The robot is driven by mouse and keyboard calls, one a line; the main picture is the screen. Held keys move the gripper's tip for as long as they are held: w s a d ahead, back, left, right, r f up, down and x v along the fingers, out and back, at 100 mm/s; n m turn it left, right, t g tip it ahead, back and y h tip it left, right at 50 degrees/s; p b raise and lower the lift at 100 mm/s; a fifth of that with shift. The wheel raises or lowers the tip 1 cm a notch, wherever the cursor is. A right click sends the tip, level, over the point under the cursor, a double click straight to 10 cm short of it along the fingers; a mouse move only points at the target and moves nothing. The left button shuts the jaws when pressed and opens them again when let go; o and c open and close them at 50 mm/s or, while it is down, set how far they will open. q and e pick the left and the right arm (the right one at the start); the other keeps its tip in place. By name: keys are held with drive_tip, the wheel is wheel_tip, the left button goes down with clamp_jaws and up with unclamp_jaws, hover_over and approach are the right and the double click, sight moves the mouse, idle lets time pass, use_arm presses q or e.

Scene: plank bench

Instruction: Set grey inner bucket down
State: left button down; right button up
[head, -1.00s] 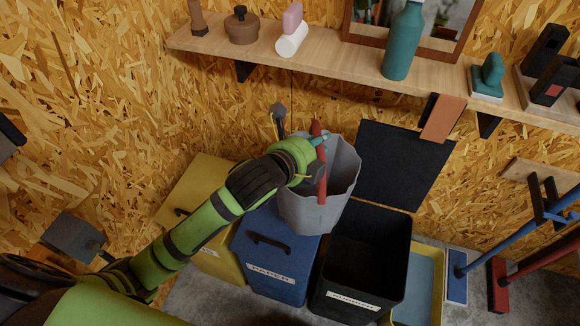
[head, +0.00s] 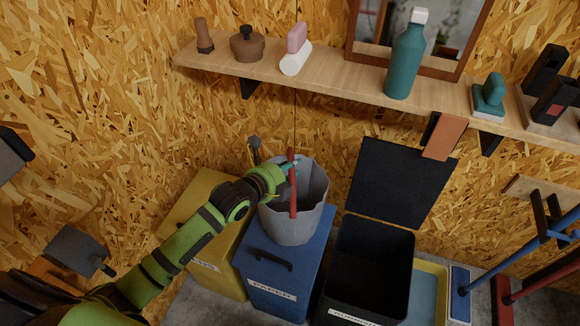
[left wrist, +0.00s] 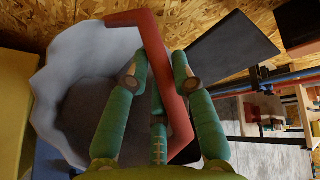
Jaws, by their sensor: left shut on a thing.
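The grey inner bucket (head: 287,225) is upright, its open top facing up, over the back part of the blue bin's lid (head: 308,255). I cannot tell whether its base touches the lid. My left gripper (head: 289,174) is shut on the bucket's red handle (head: 293,200) at the rim. In the left wrist view my left gripper (left wrist: 160,80) has its fingers on either side of the red handle (left wrist: 150,45), with the grey bucket (left wrist: 55,85) behind and to the left. My right gripper is not in view.
The black bin (head: 372,262) stands open and empty to the right, its lid (head: 400,185) raised against the wall. A yellow bin (head: 212,250) stands left of the blue one. A wooden shelf (head: 340,88) with a teal bottle (head: 406,60) runs above. Brooms lean at right.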

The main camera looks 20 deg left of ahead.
use_arm(q)
drive_tip(key=c, duration=1)
unclamp_jaws()
drive_tip(key=shift+f, duration=0.1)
drive_tip(key=shift+c, duration=0.2)
drive_tip(key=v, duration=1.2)
